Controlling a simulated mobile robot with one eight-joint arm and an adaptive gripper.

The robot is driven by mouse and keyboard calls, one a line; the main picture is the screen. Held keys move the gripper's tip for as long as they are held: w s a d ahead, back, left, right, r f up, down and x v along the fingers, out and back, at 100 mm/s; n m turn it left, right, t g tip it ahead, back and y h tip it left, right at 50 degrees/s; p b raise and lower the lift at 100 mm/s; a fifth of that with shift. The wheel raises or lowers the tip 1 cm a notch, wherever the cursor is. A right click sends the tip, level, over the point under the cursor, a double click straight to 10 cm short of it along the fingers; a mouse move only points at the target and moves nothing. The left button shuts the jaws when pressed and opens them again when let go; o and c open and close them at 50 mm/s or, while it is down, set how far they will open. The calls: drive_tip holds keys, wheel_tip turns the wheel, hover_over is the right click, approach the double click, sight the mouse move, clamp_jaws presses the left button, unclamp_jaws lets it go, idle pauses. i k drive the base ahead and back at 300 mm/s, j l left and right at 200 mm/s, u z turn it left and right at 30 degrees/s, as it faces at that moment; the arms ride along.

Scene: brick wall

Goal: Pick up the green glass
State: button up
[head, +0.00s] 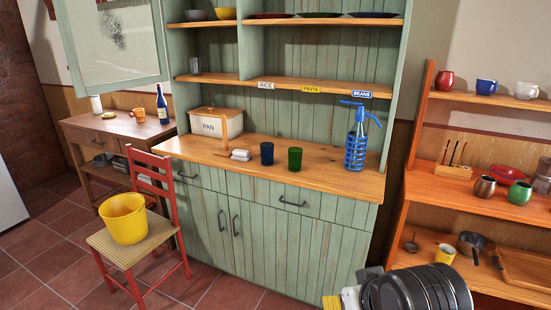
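The green glass (295,158) stands upright on the wooden counter of the green cupboard (260,215), near its front edge. A blue glass (267,153) of like size stands just left of it, with a small gap between. Part of my arm shows at the bottom, right of centre, below and in front of the counter, well apart from the green glass. I cannot make out my gripper's fingers in this view. Nothing covers the green glass.
A blue siphon bottle (356,142) stands right of the glasses. White rolls (240,155) and a PAN box (216,123) are to the left. A red chair (152,190) bears a yellow bucket (124,218). An orange shelf (470,190) holds crockery on the right. Counter between glass and siphon is clear.

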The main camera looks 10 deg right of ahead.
sight(294, 154)
drive_tip(key=i+l, duration=0.3)
drive_tip(key=i, duration=0.25)
drive_tip(key=i+l+u, duration=0.15)
drive_tip(key=i+l, duration=0.2)
drive_tip(key=i, duration=0.2)
